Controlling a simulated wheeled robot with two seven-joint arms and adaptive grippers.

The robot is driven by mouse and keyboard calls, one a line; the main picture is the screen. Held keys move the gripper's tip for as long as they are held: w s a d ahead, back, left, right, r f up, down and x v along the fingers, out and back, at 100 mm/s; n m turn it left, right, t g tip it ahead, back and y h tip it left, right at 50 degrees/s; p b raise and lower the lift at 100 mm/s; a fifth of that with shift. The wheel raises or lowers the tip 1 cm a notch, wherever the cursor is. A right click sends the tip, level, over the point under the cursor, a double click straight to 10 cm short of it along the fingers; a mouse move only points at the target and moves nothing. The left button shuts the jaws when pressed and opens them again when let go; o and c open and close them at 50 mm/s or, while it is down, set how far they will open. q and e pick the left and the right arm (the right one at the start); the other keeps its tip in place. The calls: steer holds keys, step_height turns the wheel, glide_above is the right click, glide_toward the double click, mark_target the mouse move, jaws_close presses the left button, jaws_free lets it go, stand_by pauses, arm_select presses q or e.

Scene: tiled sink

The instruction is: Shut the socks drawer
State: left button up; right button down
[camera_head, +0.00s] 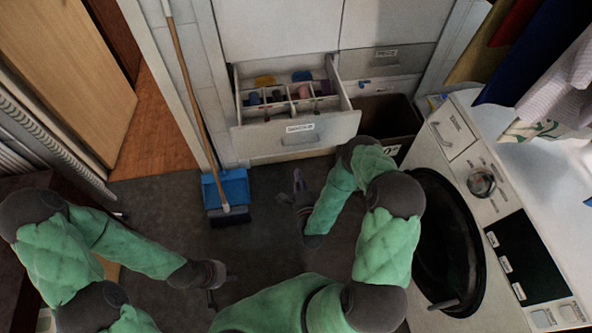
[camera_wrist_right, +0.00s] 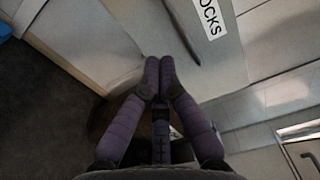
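The pulled-out socks drawer (camera_head: 335,130) is in the upper middle of the head view, with coloured items in its divided compartments. Its pale front has a label and a grey handle (camera_head: 300,140). In the right wrist view, the drawer front (camera_wrist_right: 265,35) has a label ending in "OCKS" (camera_wrist_right: 211,18) and a dark handle (camera_wrist_right: 182,38). My right gripper (camera_head: 298,180) is below the drawer front in the head view. In its wrist view, its fingertips (camera_wrist_right: 159,66) are together, with nothing visible between them; contact with the front is unclear. My left gripper (camera_head: 214,285) is low and left, away from the drawer.
A broom and blue dustpan (camera_head: 226,190) stand left of the drawer. A dark bin (camera_head: 388,118) is to its right.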

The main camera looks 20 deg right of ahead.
mark_target(292, 142)
steer(key=b+x, duration=0.3)
steer(key=x, duration=0.9)
steer(key=shift+w, duration=0.4)
steer(key=shift+d, duration=0.1)
